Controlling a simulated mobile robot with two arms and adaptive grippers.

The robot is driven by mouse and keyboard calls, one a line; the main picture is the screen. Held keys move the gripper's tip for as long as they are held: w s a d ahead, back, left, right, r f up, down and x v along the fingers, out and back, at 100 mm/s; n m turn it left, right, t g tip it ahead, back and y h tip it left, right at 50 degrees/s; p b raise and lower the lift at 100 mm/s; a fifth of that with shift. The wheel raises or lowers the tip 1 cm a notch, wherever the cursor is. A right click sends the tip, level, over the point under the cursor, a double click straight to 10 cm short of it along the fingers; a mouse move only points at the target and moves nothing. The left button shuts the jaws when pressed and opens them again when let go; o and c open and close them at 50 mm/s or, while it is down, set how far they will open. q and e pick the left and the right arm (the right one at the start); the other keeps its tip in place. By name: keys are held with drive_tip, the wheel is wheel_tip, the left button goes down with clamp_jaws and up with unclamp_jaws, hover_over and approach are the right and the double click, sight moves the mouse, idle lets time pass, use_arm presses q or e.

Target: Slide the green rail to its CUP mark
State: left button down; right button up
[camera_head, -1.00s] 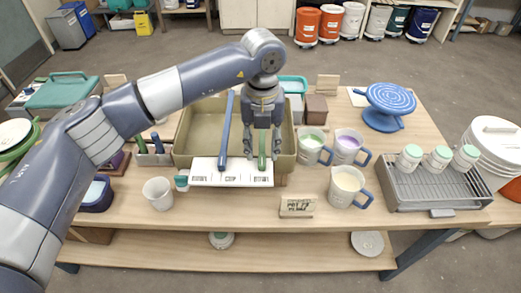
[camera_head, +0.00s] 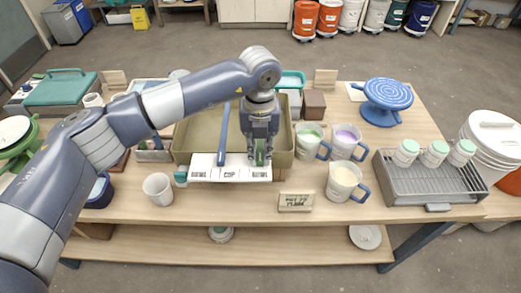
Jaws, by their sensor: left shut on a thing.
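The green rail (camera_head: 261,158) lies across the front part of an olive tray (camera_head: 183,140), over the right end of a white label plate (camera_head: 243,174). My left gripper (camera_head: 260,161) points down at the tray and is shut on the green rail; its fingers hide part of the rail. The plate carries three marks. The middle one seems to read CUP; the others are too small to read surely. The green rail is in line with the right mark. My right gripper is not in view.
Mugs of green (camera_head: 310,140), purple (camera_head: 346,143) and cream (camera_head: 343,183) glaze stand right of the tray. A small sign (camera_head: 296,202) and an empty white cup (camera_head: 158,188) stand near the front edge. A blue turntable (camera_head: 387,98) is at the back right.

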sight(242, 161)
use_arm(q)
drive_tip(key=a+b, duration=0.2)
drive_tip(key=a, duration=0.2)
drive_tip(key=shift+a+f+b, duration=0.1)
drive_tip(key=shift+a+b, duration=0.25)
drive_tip(key=shift+a, duration=0.35)
drive_tip(key=shift+d, duration=0.1)
drive_tip(key=c, duration=1.5)
unclamp_jaws()
drive_tip(key=shift+r, duration=0.2)
wheel_tip(242, 161, up, 12)
drive_tip(key=shift+f, duration=0.1)
